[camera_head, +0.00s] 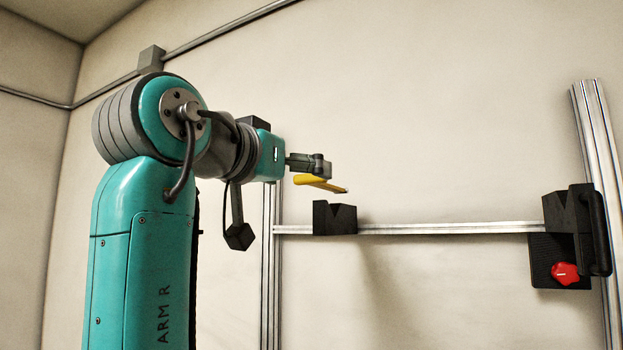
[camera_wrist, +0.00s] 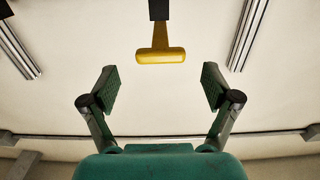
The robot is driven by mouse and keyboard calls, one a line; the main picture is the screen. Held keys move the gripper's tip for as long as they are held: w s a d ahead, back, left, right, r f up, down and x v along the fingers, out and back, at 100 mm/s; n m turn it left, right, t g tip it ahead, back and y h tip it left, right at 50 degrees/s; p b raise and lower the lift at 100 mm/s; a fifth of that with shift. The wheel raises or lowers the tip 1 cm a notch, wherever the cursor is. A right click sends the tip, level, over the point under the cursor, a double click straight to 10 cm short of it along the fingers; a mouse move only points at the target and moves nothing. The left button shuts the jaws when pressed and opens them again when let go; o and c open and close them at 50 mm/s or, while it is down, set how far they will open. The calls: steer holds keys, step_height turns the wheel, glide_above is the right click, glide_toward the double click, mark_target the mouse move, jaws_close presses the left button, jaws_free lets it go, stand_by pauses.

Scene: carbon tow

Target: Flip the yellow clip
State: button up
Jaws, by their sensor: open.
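The yellow clip (camera_head: 318,183) shows in the head view just below my gripper (camera_head: 322,167), with its thin end sloping down to the right. In the wrist view the clip (camera_wrist: 160,53) is T-shaped, with its wide bar toward my gripper (camera_wrist: 160,85) and its narrow stem reaching a black block (camera_wrist: 159,10) at the top edge. The two fingers are spread wide and empty. The clip's bar lies centred beyond the fingertips, not between them. I cannot tell the exact gap in depth.
A black notched block (camera_head: 335,219) sits on a horizontal metal rail (camera_head: 440,228). At the right, a black bracket (camera_head: 569,215) with a red knob (camera_head: 565,273) joins an upright post (camera_head: 594,130).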

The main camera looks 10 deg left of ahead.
mark_target(308, 177)
steer(key=shift+x, duration=2.5)
jaws_close()
